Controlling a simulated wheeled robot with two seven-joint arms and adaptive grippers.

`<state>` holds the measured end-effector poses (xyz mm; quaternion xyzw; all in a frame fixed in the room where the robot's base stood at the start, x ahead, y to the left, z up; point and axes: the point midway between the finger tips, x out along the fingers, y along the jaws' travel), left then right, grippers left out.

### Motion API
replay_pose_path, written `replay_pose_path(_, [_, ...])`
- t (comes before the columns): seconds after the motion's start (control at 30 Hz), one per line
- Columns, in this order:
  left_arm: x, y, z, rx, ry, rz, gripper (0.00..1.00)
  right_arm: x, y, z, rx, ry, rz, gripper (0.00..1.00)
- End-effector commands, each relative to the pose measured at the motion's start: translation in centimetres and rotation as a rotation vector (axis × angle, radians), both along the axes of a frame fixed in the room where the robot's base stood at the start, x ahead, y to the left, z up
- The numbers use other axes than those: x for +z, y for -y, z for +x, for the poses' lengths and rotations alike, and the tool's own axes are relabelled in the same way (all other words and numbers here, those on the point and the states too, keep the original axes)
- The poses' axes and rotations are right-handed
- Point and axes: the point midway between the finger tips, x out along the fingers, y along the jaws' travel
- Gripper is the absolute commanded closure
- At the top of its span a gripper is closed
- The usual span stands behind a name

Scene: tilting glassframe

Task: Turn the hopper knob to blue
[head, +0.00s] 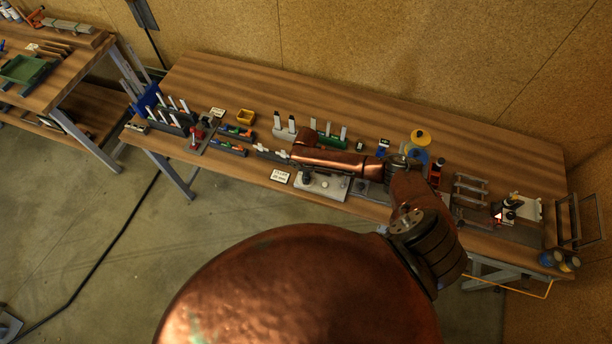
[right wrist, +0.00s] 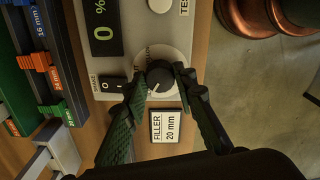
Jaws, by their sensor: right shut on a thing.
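The hopper knob (right wrist: 160,78) is a round black knob on a white dial, seen in the right wrist view. A short white mark on it points down and to the left in that view. Part of a colour word, ending like "yellow", shows on the dial; the other words are hidden or too small to read. My right gripper (right wrist: 158,88) is shut on the knob, with one dark finger on each side. In the head view the pale control panel (head: 325,187) sits at the table's front edge below my right arm. My left gripper is in no view.
Beside the knob are a black rocker switch (right wrist: 112,84), a display (right wrist: 103,32) reading 0 % and a "FILLER 20 mm" card (right wrist: 166,126). Racks with orange and blue parts (right wrist: 45,70) stand close by. A wire rack (head: 469,190) stands farther right on the table.

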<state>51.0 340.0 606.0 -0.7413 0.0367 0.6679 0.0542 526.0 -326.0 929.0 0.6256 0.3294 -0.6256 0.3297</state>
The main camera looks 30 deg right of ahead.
Motion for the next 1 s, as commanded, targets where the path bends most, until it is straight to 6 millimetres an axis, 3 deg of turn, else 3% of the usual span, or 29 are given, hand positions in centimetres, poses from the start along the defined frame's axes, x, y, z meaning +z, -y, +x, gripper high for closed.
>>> replay_pose_path(0.13, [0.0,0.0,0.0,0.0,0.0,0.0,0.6,-0.1,-0.1,-0.1,0.0,-0.002,0.003,0.99])
replay_pose_path(0.17, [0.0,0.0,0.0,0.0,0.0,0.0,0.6,-0.1,-0.1,-0.1,0.0,-0.002,0.003,0.74])
replay_pose_path(0.4, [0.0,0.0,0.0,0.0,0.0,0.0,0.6,-0.1,-0.1,-0.1,-0.001,-0.001,0.002,0.57])
replay_pose_path(0.77, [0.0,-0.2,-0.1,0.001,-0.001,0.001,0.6,0.5,-0.1,0.0,-0.001,0.001,0.002,0.57])
replay_pose_path(1.0, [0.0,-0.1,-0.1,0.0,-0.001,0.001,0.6,4.5,0.0,0.1,0.0,0.003,0.001,0.57])
